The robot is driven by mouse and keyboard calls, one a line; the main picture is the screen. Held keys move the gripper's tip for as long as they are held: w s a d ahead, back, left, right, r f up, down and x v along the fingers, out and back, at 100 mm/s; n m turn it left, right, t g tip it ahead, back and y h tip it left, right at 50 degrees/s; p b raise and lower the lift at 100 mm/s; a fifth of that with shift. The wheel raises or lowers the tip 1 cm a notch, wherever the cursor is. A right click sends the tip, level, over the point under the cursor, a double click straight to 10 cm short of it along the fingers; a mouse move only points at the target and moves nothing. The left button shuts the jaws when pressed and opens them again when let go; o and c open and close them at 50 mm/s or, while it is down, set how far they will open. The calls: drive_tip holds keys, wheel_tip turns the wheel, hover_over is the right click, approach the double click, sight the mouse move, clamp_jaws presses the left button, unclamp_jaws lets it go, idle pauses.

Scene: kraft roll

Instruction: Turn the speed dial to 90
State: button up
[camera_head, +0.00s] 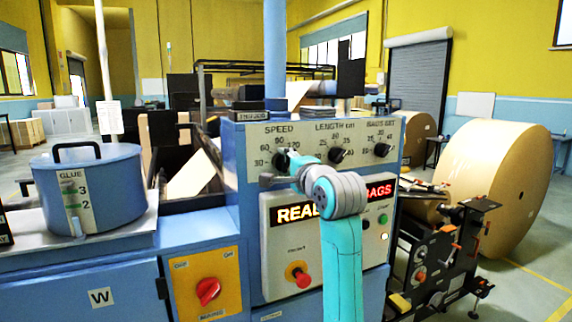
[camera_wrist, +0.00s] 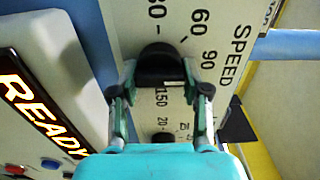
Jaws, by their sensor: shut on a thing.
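The black speed dial (camera_wrist: 160,64) sits on the cream panel between the two fingers of my gripper (camera_wrist: 160,78) in the wrist view. The fingers are shut on its sides. In the head view, the speed dial (camera_head: 279,159) is partly hidden by my gripper (camera_head: 288,163), which reaches it from the front right. The printed SPEED scale (camera_wrist: 208,52) shows 30, 60 and 90 near the dial, and 150 beside the fingers. The dial's pointer mark is not clear, so I cannot tell its setting.
The length dial (camera_head: 337,155) and the bags-set dial (camera_head: 381,150) sit to the right on the same panel. Below are a lit READY display (camera_head: 296,214), a red button (camera_head: 300,276) and a red rotary switch (camera_head: 208,291). A blue glue pot (camera_head: 90,190) stands left; a large kraft roll (camera_head: 500,180) stands right.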

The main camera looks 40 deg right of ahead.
drive_tip(key=o, duration=1.1)
drive_tip(key=shift+o, duration=0.2)
drive_tip(key=v, duration=1.2)
